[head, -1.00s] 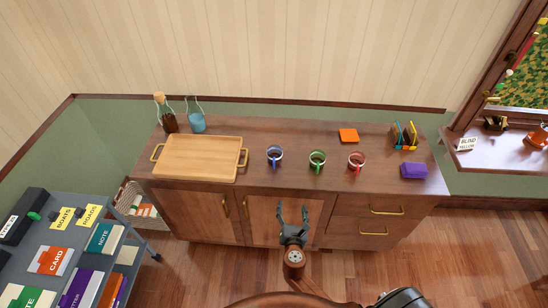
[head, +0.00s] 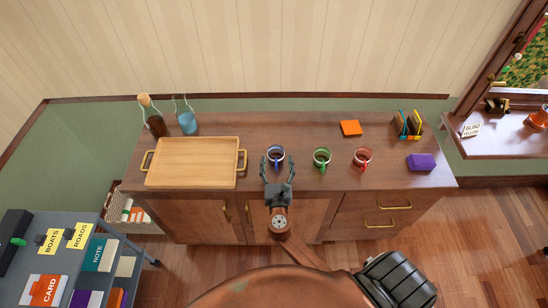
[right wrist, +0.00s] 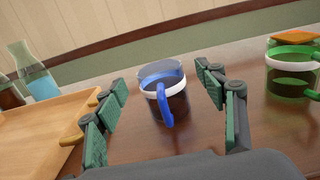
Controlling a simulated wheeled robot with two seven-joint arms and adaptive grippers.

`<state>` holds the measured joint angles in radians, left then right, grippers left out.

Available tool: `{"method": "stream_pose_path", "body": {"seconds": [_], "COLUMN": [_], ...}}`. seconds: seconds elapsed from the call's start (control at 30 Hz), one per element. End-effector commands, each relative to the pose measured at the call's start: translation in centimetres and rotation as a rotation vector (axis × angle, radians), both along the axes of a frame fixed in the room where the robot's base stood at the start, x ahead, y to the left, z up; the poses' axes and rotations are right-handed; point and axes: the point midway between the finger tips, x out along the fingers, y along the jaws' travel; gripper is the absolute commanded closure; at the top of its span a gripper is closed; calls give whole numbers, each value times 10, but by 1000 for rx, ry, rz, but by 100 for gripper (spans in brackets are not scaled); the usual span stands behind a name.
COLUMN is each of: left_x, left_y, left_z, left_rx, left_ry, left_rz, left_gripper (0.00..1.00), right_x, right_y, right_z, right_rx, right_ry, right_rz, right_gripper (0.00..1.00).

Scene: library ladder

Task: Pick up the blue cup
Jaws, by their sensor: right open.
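The blue cup (head: 275,153) stands upright on the wooden cabinet top (head: 300,133), between the tray and the green cup. It has a white band, a dark inside, and a blue handle facing my gripper. My right gripper (head: 278,163) is open at the cabinet's front edge, just in front of the cup. In the right wrist view the blue cup (right wrist: 163,88) shows ahead, between the two spread fingers (right wrist: 168,100), and no contact is visible. My left gripper is not in view.
A wooden tray (head: 193,176) with brass handles lies left of the blue cup. A green cup (head: 321,157) and a red cup (head: 362,157) stand to its right. Two bottles (head: 152,118) (head: 187,121) stand behind the tray. An orange block (head: 350,128) and purple block (head: 421,162) lie further right.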

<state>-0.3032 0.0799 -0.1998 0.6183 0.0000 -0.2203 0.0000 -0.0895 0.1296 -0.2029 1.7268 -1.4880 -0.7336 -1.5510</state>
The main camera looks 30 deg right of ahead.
Motion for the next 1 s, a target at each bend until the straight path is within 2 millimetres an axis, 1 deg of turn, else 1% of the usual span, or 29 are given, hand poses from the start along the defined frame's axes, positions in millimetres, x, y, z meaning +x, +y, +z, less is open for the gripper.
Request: {"method": "stream_pose_path", "body": {"seconds": [0.03, 0.1, 0.2, 0.27, 0.4, 0.53, 0.63, 1.0], "left_x": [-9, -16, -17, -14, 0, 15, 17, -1], "left_y": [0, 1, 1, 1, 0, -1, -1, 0], "left_z": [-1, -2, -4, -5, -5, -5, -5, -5], "left_rx": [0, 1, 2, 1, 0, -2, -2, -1], "left_ry": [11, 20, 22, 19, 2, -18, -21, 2], "left_rz": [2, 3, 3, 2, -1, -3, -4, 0], "left_gripper": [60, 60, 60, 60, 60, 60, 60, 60], "right_x": [5, 14, 28, 35, 44, 45, 45, 45], "right_y": [-3, -7, -13, -18, -22, -22, -22, -22], "right_z": [0, 0, -1, -1, -1, -1, -1, -1], "right_rx": [-1, -1, 1, -1, 1, 1, 1, 1], "right_ry": [-2, -2, -3, -1, -1, 0, -1, -1], "right_rz": [0, -1, 1, 1, 2, 4, 4, 4], "right_gripper": [36, 36, 36, 36, 36, 36, 36, 61]}}
